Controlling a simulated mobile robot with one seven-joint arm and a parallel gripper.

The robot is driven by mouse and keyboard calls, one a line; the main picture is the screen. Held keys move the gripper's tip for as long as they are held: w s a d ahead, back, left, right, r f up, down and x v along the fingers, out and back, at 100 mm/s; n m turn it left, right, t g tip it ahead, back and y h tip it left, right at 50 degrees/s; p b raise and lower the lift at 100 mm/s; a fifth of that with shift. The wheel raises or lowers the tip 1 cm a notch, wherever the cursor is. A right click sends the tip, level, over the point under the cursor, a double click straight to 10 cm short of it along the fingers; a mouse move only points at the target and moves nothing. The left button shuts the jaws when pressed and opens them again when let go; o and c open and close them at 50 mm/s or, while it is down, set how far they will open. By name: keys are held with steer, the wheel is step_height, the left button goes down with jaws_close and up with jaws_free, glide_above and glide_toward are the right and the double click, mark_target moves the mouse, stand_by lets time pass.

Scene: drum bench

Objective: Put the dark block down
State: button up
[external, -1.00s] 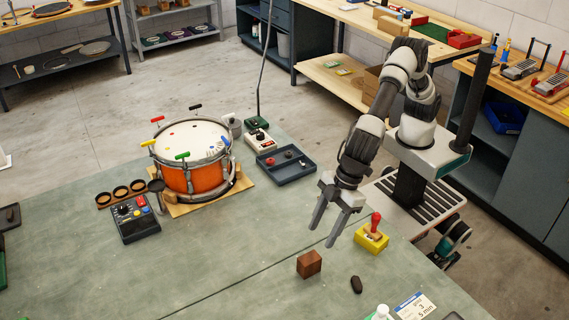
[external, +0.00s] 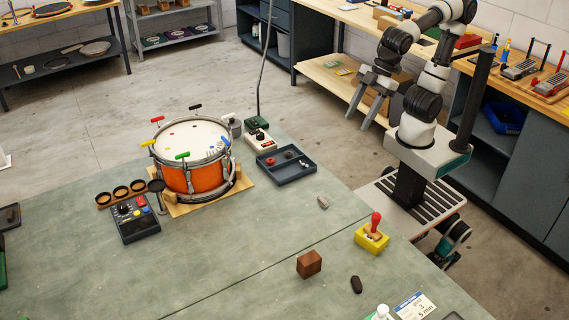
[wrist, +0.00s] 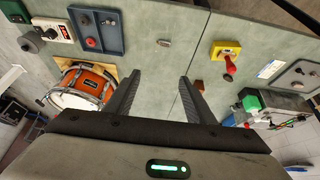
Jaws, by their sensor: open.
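A dark brown block (external: 309,264) rests on the green-grey bench top (external: 240,240), near the seam. In the wrist view a small brown patch (wrist: 199,85) beside the right finger looks like this block, partly hidden. A smaller, nearly black rounded piece (external: 356,285) lies to its right on the bench. My gripper (external: 357,122) is open and empty, raised and drawn back beyond the bench's far edge. In the wrist view both fingers of my gripper (wrist: 160,85) are spread with nothing between them.
A yellow block with a red-handled stamp (external: 372,236) stands near the bench edge. A small grey piece (external: 323,202) lies nearby. A blue-grey tray (external: 287,178) and an orange drum (external: 192,180) stand farther left. The bench's middle is largely clear.

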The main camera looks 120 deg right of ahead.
steer(key=s+d+f, duration=0.2)
steer(key=s, duration=0.6)
steer(key=shift+s+f, duration=0.4)
step_height(320, 180, up, 13)
steer(key=p, duration=1.2)
steer(key=shift+f+p, duration=0.15)
steer(key=shift+p, duration=0.15)
